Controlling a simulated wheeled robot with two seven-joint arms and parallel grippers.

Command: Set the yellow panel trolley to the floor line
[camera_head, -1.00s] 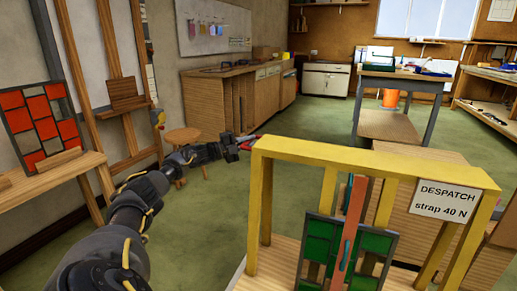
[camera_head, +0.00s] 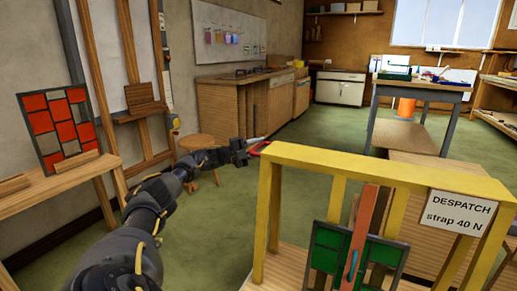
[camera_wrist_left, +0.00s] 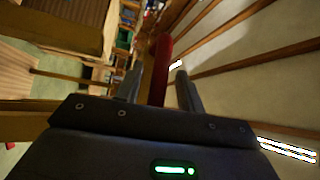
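The yellow panel trolley (camera_head: 375,165) stands at the front right in the head view. It carries a green leaded panel (camera_head: 322,240) behind an orange upright strip (camera_head: 362,225) and bears a white DESPATCH sign (camera_head: 459,213). A small red piece (camera_head: 260,149) shows at its left end. My left gripper (camera_head: 246,152) is beside that end. In the left wrist view, a red bar (camera_wrist_left: 161,60) lies in line with the gap between the fingers (camera_wrist_left: 158,85), which stand apart. Contact is not visible. My right gripper is out of view. I cannot make out a floor line.
A bench with a red and white panel (camera_head: 60,125) and a wooden easel (camera_head: 145,115) stand at left. A round stool (camera_head: 200,142) is behind my left arm. A grey-legged table (camera_head: 420,88) stands behind the trolley. Green floor (camera_head: 310,135) is open between.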

